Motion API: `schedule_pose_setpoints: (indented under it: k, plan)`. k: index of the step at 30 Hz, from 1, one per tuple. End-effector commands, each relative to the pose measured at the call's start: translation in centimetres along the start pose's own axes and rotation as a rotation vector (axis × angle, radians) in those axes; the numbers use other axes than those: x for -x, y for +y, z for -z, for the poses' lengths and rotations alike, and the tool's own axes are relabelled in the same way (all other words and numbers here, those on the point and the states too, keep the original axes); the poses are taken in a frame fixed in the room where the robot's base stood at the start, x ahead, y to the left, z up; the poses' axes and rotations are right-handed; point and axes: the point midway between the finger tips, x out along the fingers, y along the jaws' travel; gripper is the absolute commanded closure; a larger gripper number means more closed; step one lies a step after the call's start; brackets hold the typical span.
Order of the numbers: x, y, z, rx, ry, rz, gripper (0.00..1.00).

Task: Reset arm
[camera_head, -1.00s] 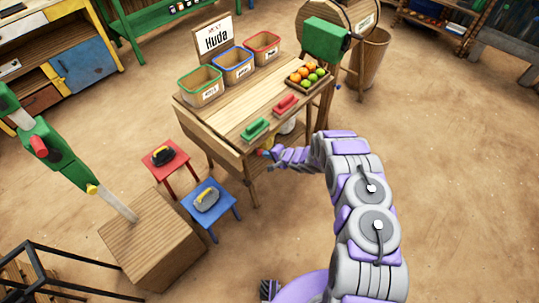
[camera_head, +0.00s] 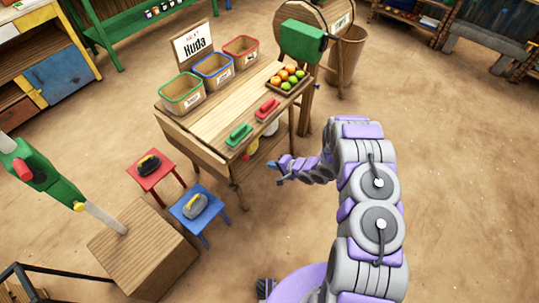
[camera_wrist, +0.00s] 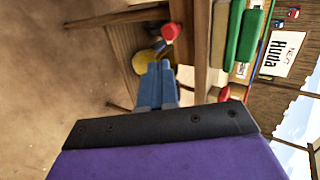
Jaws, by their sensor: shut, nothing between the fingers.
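My gripper (camera_head: 276,168) is shut and empty. In the head view it hangs in the air beside the front right side of the wooden table (camera_head: 190,124). In the wrist view its blue fingers (camera_wrist: 158,82) are together and point toward the table's lower shelf. My purple and grey arm bends over from the right.
The table carries a green bin (camera_head: 181,92), a blue bin (camera_head: 213,70), a red bin (camera_head: 241,48), a fruit tray (camera_head: 270,87), a green block (camera_head: 238,135) and a red block (camera_head: 267,108). A red stool (camera_head: 146,181) and a blue stool (camera_head: 188,219) stand left. Floor at right is clear.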

Motion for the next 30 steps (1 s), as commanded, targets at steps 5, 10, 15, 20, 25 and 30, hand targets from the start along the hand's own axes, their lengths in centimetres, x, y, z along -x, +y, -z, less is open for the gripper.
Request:
schedule_pose_setpoints:
  k: [5, 10, 15, 20, 25, 30]
  plan:
    - [0.6, 0.2, 0.3, -0.004, 0.000, 0.004, 1.00]
    - [1.1, 0.0, 0.9, 0.009, 0.012, -0.007, 1.00]
    - [3.2, -1.4, 4.0, 0.108, 0.094, -0.108, 1.00]
    - [7.4, -3.7, 8.0, 0.235, 0.203, -0.263, 1.00]
    - [13.0, -5.8, 10.9, 0.331, 0.289, -0.430, 1.00]
    - [19.2, -8.0, 12.3, 0.396, 0.347, -0.590, 1.00]
